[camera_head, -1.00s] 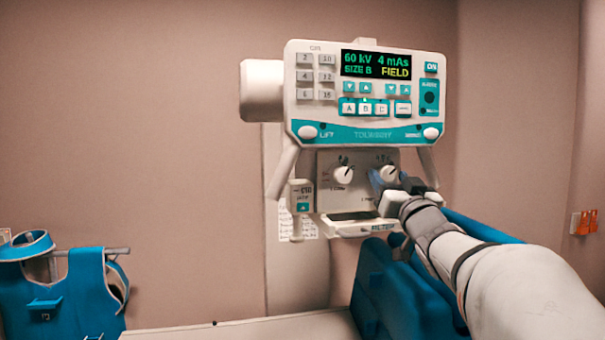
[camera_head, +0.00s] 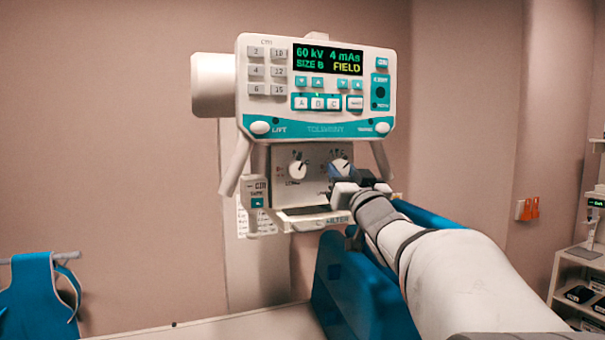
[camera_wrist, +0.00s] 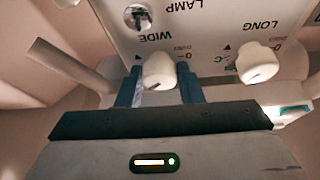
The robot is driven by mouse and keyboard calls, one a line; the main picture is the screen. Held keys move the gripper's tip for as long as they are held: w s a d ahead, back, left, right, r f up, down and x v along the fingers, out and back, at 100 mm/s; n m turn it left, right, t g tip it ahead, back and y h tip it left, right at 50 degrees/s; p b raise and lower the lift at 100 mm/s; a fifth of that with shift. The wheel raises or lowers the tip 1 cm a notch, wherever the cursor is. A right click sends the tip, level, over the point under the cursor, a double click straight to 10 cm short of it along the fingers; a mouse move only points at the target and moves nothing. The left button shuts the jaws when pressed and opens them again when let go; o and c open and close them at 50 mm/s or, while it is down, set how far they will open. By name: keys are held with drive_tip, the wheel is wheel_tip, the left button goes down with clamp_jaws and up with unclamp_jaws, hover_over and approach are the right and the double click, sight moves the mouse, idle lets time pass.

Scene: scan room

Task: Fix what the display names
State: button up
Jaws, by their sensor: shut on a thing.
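The display (camera_head: 327,60) on the white machine reads 60 kV, 4 mAs, SIZE B in green and FIELD in yellow. Below it is a panel (camera_head: 282,158) with two white knobs. The left knob (camera_head: 298,169) is free; in the wrist view the free knob (camera_wrist: 258,62) is labelled LONG, upside down. My gripper (camera_head: 342,173) is at the right knob (camera_head: 340,163). In the wrist view the blue fingers of my gripper (camera_wrist: 160,84) are shut on this WIDE knob (camera_wrist: 158,69), one on each side. Its scale is partly hidden.
A round LAMP control (camera_wrist: 139,17) is near the knobs. A filter tray (camera_head: 312,222) juts out below the panel. A blue padded piece (camera_head: 345,290) stands under my arm. A blue apron (camera_head: 38,295) hangs at left; a shelf (camera_head: 580,262) stands at right.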

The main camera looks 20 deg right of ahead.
drive_tip(key=shift+n+y+b, duration=0.4)
drive_tip(key=shift+n+b, duration=0.15)
drive_tip(key=shift+n, duration=0.35)
drive_tip(key=n+y+b, duration=0.1)
drive_tip(key=n+y, duration=0.1)
drive_tip(key=n, duration=0.2)
drive_tip(key=shift+d+b, duration=0.2)
drive_tip(key=shift+b, duration=0.2)
drive_tip(key=shift+d+r+n+g+y+b, duration=0.15)
drive_tip(key=shift+n+y, duration=0.4)
drive_tip(key=shift+n, duration=0.6)
drive_tip(key=shift+a+f+n+g+y+b, duration=0.2)
drive_tip(key=shift+n+y, duration=0.3)
drive_tip(key=shift+n, duration=0.6)
drive_tip(key=shift+d+r+n+g+y+b, duration=0.2)
drive_tip(key=shift+n+y, duration=0.35)
drive_tip(key=shift+n, duration=0.6)
drive_tip(key=o, duration=1)
